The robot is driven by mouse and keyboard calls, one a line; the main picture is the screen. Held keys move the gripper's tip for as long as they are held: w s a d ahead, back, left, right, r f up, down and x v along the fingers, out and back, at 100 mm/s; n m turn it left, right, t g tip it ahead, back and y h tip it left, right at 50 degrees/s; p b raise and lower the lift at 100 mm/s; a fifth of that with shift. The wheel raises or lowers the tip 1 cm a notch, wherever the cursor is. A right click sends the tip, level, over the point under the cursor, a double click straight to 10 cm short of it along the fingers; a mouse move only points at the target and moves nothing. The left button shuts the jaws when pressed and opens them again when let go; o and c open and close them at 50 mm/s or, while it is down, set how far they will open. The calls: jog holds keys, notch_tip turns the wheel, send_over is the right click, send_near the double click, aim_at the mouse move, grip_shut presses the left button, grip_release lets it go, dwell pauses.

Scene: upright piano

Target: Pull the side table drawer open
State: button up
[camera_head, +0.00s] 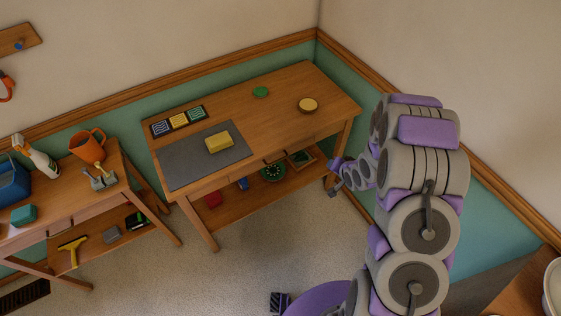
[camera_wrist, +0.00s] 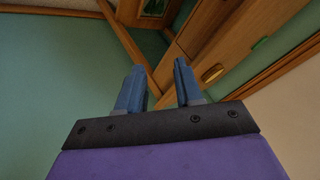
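A wooden table (camera_head: 285,90) stands in the corner. Its front has a drawer band (camera_head: 285,153) below the top, with small dark handles, and it looks shut. My gripper (camera_head: 338,177) is beside the table's right front leg, below the top; the gap to the table is hard to judge. In the wrist view my gripper (camera_wrist: 158,85) has its two blue fingers apart with nothing between them. The table (camera_wrist: 215,40) shows tilted beyond the fingers at the upper right. No drawer handle is clear there. A second wooden table (camera_head: 85,205) at left also has a drawer front with a handle.
On the table lie a grey mat (camera_head: 185,169) with a yellow block (camera_head: 219,142), a green disc (camera_head: 260,92) and a round yellow-topped item (camera_head: 308,105). A lower shelf (camera_head: 240,201) holds several items. The walls close in behind and right.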

jog(key=s+a+f+m+t+y+p, duration=0.1)
jog(key=s+a+f+m+t+y, duration=0.1)
jog(key=a+f+m+t+y, duration=0.3)
jog(key=s+a+f+m+y+p, duration=0.1)
jog(key=s+a+f+m, duration=0.2)
jog(key=a, duration=0.4)
jog(key=w+a+f+b, duration=0.1)
jog(key=w+a+f, duration=0.1)
jog(key=w+a, duration=0.2)
jog(key=w+a+f+n+b, duration=0.1)
jog(key=w+a, duration=0.3)
jog(key=w, duration=0.6)
jog(key=shift+a+f+b, duration=0.35)
jog(key=shift+f+b, duration=0.15)
jog(key=shift+b, duration=0.25)
jog(key=shift+s, duration=0.1)
jog(key=shift+c, duration=0.2)
jog(key=c, duration=0.6)
grip_shut()
jog(key=shift+s+f, duration=0.1)
